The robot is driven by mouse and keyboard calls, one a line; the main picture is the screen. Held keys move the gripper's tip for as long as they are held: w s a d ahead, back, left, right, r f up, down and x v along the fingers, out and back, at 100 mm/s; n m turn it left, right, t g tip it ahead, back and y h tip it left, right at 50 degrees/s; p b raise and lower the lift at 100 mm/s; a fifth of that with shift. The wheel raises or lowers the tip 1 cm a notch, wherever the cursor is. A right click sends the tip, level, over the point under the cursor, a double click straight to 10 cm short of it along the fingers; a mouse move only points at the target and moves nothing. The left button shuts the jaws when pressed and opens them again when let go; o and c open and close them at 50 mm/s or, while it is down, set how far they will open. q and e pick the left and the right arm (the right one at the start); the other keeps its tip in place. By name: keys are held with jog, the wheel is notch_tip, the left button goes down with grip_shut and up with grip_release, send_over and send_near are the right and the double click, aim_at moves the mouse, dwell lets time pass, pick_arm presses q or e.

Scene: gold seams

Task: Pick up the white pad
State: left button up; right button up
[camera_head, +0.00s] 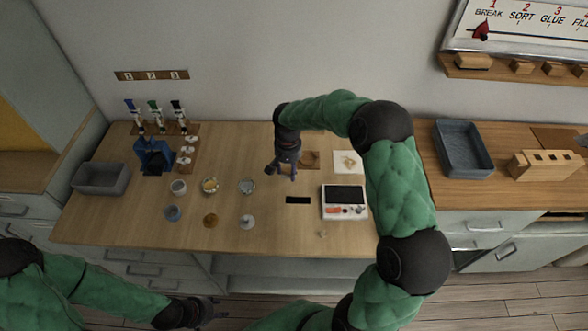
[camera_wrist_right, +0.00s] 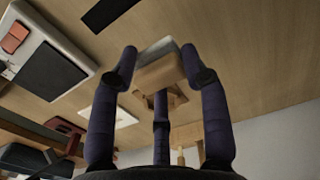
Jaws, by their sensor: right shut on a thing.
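The white pad (camera_wrist_right: 160,62) shows in the right wrist view as a small block with a pale face and a tan side, between the fingertips of my right gripper (camera_wrist_right: 160,72). The fingers are shut on it, and it appears held above the wooden worktop. In the head view my right gripper (camera_head: 281,173) is over the middle of the worktop, and the pad cannot be made out there. My left gripper (camera_head: 208,311) is low in the head view, in front of the worktop; its finger opening is unclear.
A white device with a dark panel (camera_head: 344,211) stands right of a black strip (camera_head: 298,200). A white sheet (camera_head: 348,156) and wooden board (camera_head: 311,153) lie behind. Small dishes (camera_head: 210,186), a blue stand (camera_head: 153,153) and a grey bin (camera_head: 101,187) are left.

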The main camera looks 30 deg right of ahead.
jog(key=s+a+r+p, duration=0.1)
jog(key=s+a+r, duration=0.1)
jog(key=a, duration=0.3)
jog(key=s+a+r, duration=0.2)
jog(key=a+r, duration=0.2)
jog(key=a, duration=0.1)
jog(key=shift+r+p, duration=0.15)
jog(key=shift+p, duration=0.25)
jog(key=shift+a, duration=0.1)
jog(key=o, duration=0.4)
jog(key=c, duration=0.5)
